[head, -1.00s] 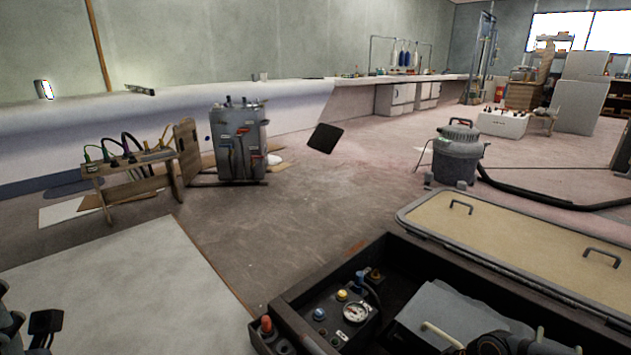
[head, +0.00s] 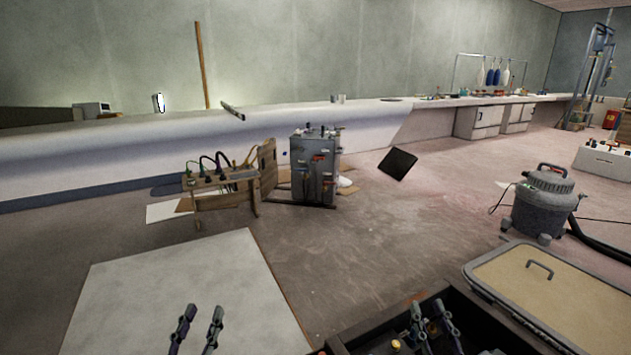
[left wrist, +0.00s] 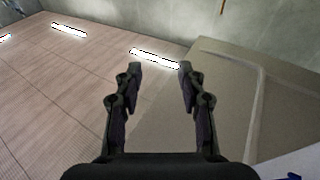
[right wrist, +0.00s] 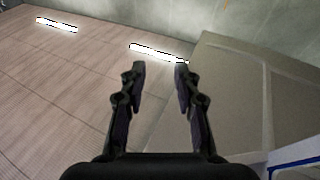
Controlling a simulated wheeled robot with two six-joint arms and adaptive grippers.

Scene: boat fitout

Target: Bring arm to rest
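My left gripper (head: 199,328) shows at the bottom of the head view, in front of the pale flat board. Its two dark fingers are apart with nothing between them. In the left wrist view its fingers (left wrist: 158,75) are also spread and empty. My right gripper (head: 428,318) shows at the bottom of the head view, in front of the dark open box. Its fingers are apart; the right wrist view shows the fingers (right wrist: 160,75) spread and empty. Both wrist views look toward wall and ceiling lights, and no object is near the fingertips.
The dark box (head: 362,340) with its tan lid (head: 570,300) stands at lower right. A pale board (head: 180,285) lies at lower left. Beyond are a wooden rack (head: 225,190), a grey metal cabinet (head: 314,170), and a vacuum (head: 543,205). Open floor lies between.

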